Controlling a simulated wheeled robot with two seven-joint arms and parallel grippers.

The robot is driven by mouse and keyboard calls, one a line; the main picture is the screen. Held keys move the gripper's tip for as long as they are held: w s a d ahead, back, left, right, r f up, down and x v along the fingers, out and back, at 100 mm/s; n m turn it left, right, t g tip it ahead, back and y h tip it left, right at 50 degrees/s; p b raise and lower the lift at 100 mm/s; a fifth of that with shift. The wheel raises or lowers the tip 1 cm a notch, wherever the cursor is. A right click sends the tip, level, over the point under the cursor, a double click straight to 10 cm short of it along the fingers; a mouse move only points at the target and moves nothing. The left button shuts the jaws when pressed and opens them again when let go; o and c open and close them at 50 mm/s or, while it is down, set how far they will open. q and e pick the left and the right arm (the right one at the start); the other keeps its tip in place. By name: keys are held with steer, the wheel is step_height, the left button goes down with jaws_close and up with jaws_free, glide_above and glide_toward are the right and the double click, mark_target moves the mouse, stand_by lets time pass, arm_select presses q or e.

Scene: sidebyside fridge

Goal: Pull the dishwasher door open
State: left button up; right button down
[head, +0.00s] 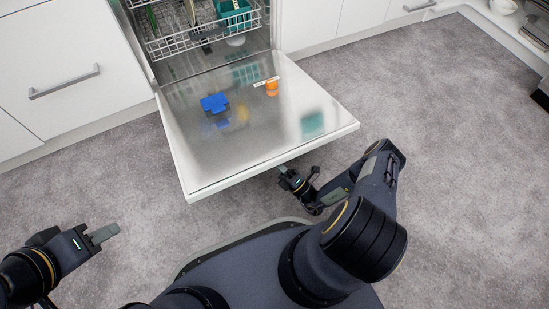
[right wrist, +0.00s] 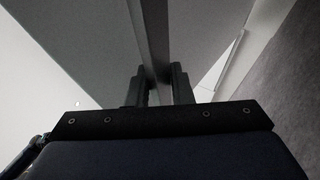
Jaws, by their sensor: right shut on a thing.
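The dishwasher door (head: 255,150) is folded far down, close to level, with its shiny inner face up in the head view. My right gripper (head: 284,170) is at the door's front edge, its fingers partly hidden under it. In the right wrist view, its two fingers (right wrist: 158,88) are shut on a long bar-like part of the door, likely the handle (right wrist: 155,50). My left gripper (head: 103,234) is empty over the floor at the lower left, apart from the door; I cannot tell its finger gap.
A blue object (head: 214,103) and an orange object (head: 272,87) are on the door's inner face. A wire rack (head: 190,42) with dishes is inside the dishwasher. White cabinets (head: 60,65) flank it. Grey carpet (head: 450,120) at the right is clear.

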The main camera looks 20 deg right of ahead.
steer(key=shift+w+d, duration=0.1)
steer(key=shift+w, duration=0.1)
steer(key=c, duration=1.3)
jaws_free()
steer(key=shift+c, duration=0.2)
steer(key=shift+s, duration=0.1)
steer(key=v, duration=0.7)
steer(key=shift+s+f+p, duration=0.2)
steer(key=shift+s+p, duration=0.05)
steer(key=shift+p, duration=0.05)
steer(key=shift+s, duration=0.1)
